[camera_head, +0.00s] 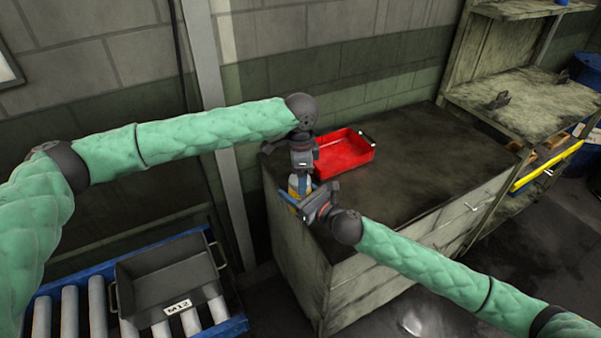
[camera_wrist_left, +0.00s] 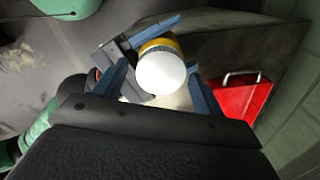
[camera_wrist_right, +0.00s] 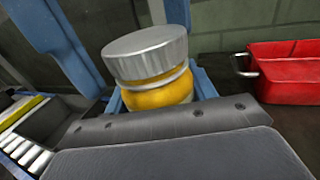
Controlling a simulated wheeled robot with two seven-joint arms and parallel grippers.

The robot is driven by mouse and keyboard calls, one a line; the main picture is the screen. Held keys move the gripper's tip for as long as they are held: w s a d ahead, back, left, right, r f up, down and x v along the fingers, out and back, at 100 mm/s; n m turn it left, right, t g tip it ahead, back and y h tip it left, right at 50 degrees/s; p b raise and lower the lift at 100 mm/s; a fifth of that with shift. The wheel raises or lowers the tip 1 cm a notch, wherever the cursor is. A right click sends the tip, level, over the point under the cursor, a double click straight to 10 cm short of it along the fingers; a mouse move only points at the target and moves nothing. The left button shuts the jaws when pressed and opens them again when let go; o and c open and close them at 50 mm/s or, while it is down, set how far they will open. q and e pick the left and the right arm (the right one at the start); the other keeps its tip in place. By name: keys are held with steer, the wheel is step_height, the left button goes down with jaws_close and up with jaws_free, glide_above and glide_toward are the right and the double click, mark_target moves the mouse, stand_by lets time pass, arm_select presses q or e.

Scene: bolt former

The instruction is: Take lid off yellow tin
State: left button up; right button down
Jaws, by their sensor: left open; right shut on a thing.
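The yellow tin (camera_wrist_right: 160,95) has a silver lid (camera_wrist_right: 147,52) on top. In the head view the tin (camera_head: 294,184) is mostly hidden between my two grippers, at the near left corner of the cabinet top. My right gripper (camera_head: 312,200) is shut on the tin's body from the side. My left gripper (camera_head: 300,172) is above the tin, pointing down. In the left wrist view the lid (camera_wrist_left: 161,73) lies between the open left fingers, with gaps beside it. The lid sits on the tin, looking slightly tilted in the right wrist view.
A red tray (camera_head: 345,153) stands on the cabinet top (camera_head: 430,150) just behind and right of the tin. A grey bin labelled M12 (camera_head: 170,279) rests on a roller conveyor (camera_head: 70,312) at lower left. The right part of the cabinet top is clear.

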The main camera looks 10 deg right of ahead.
arm_select(q)
steer(key=c, duration=1)
steer(key=shift+n, duration=1.5)
steer(key=shift+r, duration=0.3)
steer(key=shift+r, duration=0.35)
steer(key=shift+r, duration=0.55)
steer(key=shift+r, duration=1.9)
